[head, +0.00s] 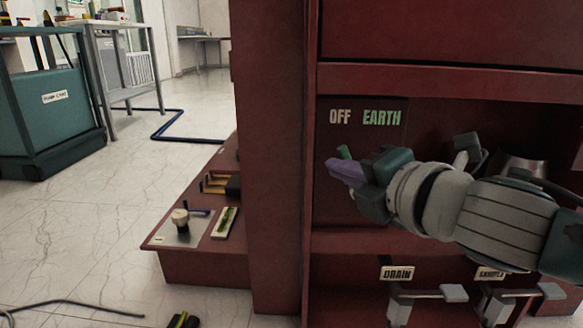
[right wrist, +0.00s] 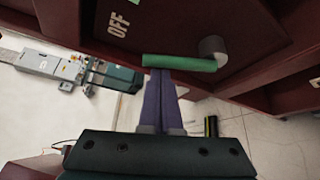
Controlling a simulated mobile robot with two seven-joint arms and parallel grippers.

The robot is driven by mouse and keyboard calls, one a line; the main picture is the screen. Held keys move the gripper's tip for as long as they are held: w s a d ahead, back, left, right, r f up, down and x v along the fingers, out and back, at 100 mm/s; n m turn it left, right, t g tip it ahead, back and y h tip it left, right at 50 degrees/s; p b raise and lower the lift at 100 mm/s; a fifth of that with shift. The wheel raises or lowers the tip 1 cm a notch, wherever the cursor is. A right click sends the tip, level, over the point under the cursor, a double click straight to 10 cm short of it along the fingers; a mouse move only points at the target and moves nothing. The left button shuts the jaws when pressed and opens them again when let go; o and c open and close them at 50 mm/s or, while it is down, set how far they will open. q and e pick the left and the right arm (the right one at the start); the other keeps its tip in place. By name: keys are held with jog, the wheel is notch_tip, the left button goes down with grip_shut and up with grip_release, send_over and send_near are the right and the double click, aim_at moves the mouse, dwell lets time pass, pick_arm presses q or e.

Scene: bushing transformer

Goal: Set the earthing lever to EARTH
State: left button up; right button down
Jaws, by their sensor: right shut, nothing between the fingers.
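The earthing lever has a green handle (head: 343,152) that shows just below the OFF label (head: 340,116); the rest is hidden behind my right gripper. The EARTH label (head: 381,117), in green letters, is to the right of OFF. In the right wrist view the green handle (right wrist: 180,62) runs from a grey round hub (right wrist: 213,47). My right gripper (head: 335,168) has its purple fingers shut with nothing between them. In the right wrist view its fingertips (right wrist: 160,72) meet the handle's edge; I cannot tell whether they touch. My left gripper is not in view.
A red cabinet post (head: 270,150) stands left of the lever's recess. Below are clamp-like handles under the DRAIN label (head: 397,273) and another label. A low red ledge (head: 205,270) holds small parts at the left. The tiled floor beyond is mostly open.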

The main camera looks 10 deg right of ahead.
jog(key=shift+d, duration=0.1)
jog(key=shift+s+d+r+m+t+y+b, duration=0.2)
jog(key=shift+d+m+t+y+b, duration=0.15)
jog(key=shift+m+b, duration=0.4)
jog(key=shift+s+d+r+m+t+b, duration=0.1)
jog(key=shift+s+d+m+t+b, duration=0.1)
jog(key=shift+d+m+t+b, duration=0.8)
jog(key=shift+s+d+m+t+b, duration=0.2)
jog(key=shift+d+m+t+b, duration=0.3)
jog(key=shift+m+b, duration=0.9)
jog(key=shift+s+d+r+m+t+b, duration=0.1)
jog(key=shift+s+d+m+t+b, duration=0.1)
jog(key=shift+d+m+t+b, duration=0.95)
jog(key=shift+a+m+g, duration=0.4)
jog(key=shift+p, duration=0.3)
